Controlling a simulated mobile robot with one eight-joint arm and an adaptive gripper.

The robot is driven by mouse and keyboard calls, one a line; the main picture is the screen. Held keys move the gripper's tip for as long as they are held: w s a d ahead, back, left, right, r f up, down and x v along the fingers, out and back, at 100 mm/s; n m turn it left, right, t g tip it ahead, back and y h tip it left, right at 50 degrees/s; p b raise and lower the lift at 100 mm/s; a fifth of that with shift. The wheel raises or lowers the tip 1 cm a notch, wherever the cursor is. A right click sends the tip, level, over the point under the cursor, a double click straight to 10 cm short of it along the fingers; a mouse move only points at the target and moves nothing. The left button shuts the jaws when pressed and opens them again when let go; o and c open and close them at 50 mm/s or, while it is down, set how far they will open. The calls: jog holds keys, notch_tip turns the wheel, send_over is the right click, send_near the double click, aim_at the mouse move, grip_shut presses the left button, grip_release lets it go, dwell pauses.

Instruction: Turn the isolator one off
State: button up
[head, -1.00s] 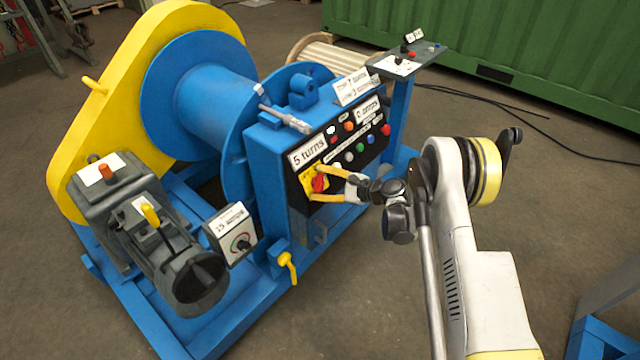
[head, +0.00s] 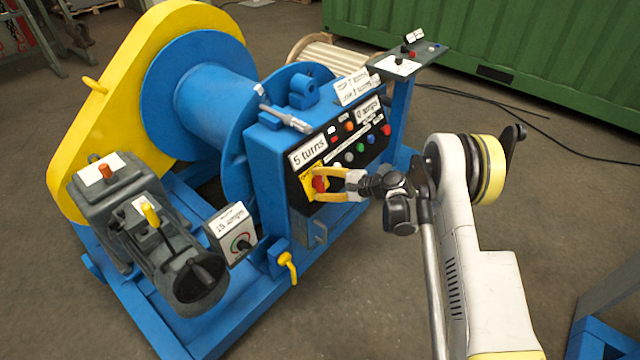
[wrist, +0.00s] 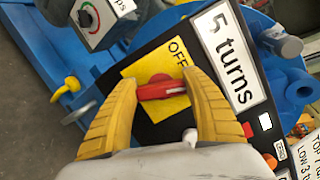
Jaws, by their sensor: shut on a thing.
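The isolator is a red handle (head: 320,184) on a yellow plate on the blue cabinet's black front panel, under the label "5 turns". In the wrist view the red handle (wrist: 160,89) lies across the picture between my yellow fingers, and the word OFF shows on the yellow plate (wrist: 152,64) above it. My gripper (head: 322,184) reaches the panel from the right and is shut on the red handle. The wrist view shows the gripper (wrist: 161,88) with a finger at each end of the handle. The handle's ends are partly hidden by the fingers.
Coloured buttons (head: 361,147) sit on the panel just right of the handle. A dial box (head: 238,240) and a yellow lever (head: 289,266) are at lower left. A grey pedestal top (head: 410,62) stands behind. The floor at front is clear.

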jog(key=n+h, duration=0.1)
jog(key=n, duration=0.5)
jog(key=shift+d+f+n+g, duration=0.1)
jog(key=shift+f+n+g, duration=0.05)
jog(key=shift+n+g, duration=0.2)
jog(key=n, duration=0.3)
jog(key=n+h, duration=0.1)
jog(key=n, duration=0.2)
jog(key=shift+d+f+h, duration=0.1)
jog(key=shift+h, duration=0.2)
jog(key=o, duration=1.2)
jog(key=v, duration=1.2)
